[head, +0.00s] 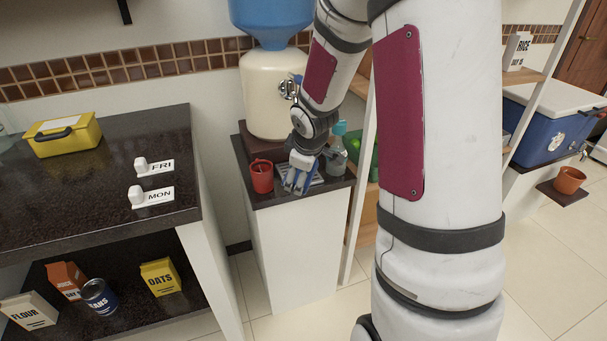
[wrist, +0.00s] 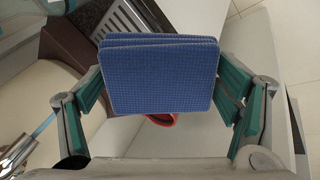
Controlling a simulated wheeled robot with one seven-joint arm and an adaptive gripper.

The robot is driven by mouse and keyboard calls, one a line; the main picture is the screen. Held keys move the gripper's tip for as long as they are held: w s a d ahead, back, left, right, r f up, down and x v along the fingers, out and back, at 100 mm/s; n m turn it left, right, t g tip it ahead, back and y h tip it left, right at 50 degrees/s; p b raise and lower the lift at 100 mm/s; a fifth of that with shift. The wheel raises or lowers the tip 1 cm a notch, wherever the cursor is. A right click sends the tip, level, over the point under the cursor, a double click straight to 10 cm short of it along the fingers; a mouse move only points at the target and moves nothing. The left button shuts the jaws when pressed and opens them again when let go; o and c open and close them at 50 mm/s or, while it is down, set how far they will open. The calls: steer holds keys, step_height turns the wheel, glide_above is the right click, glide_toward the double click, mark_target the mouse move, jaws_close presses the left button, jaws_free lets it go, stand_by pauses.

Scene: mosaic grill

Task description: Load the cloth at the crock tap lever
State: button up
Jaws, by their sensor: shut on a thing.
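The cloth (wrist: 162,75) is a blue, finely checked, folded pad. It sits between the two green-lined fingers of my gripper (head: 299,172), which is shut on it. In the head view the cloth (head: 297,182) shows low over the small stand, beside the red mug. The cream crock (head: 268,100) with a blue bottle on top stands behind. Its metal tap (head: 288,90) has a blue lever (head: 297,79), above and behind my gripper. In the wrist view the tap (wrist: 18,152) and lever (wrist: 43,126) are at lower left, apart from the cloth.
A red mug (head: 262,177) stands on the dark-topped stand (head: 275,199), partly hidden by the cloth in the wrist view. A slotted metal tray (wrist: 128,22) and a spray bottle (head: 337,155) are near my gripper. A shelf post (head: 359,220) rises on the right.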

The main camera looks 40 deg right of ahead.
steer(key=shift+w+d+f, duration=0.3)
steer(key=shift+w+d, duration=0.35)
steer(key=shift+w, duration=0.8)
steer(key=shift+w+d+f, duration=0.35)
steer(key=shift+w+d, duration=0.25)
steer(key=shift+w, duration=0.85)
steer(key=shift+w+d+f, duration=0.3)
steer(key=shift+w+d, duration=0.35)
steer(key=shift+w, duration=0.8)
steer(key=shift+s+a+b, duration=0.1)
steer(key=shift+s+a, duration=0.45)
steer(key=shift+s, duration=0.65)
steer(key=shift+s+a+b, duration=0.15)
steer(key=shift+s+a, duration=0.35)
steer(key=shift+s, duration=0.75)
steer(key=shift+s+a+b, duration=0.1)
steer(key=shift+s+a, duration=0.45)
steer(key=shift+s, duration=0.65)
steer(key=shift+s+a+r+p, duration=0.35)
steer(key=shift+s+r+p, duration=0.1)
steer(key=shift+s+r, duration=0.3)
steer(key=shift+s+a+r+p, duration=0.35)
steer(key=shift+s+r, duration=0.25)
steer(key=shift+s, duration=0.2)
steer(key=shift+s+a+r+p, duration=0.3)
steer(key=shift+s+r+p, duration=0.2)
steer(key=shift+s+r, duration=0.25)
steer(key=shift+a+f, duration=0.1)
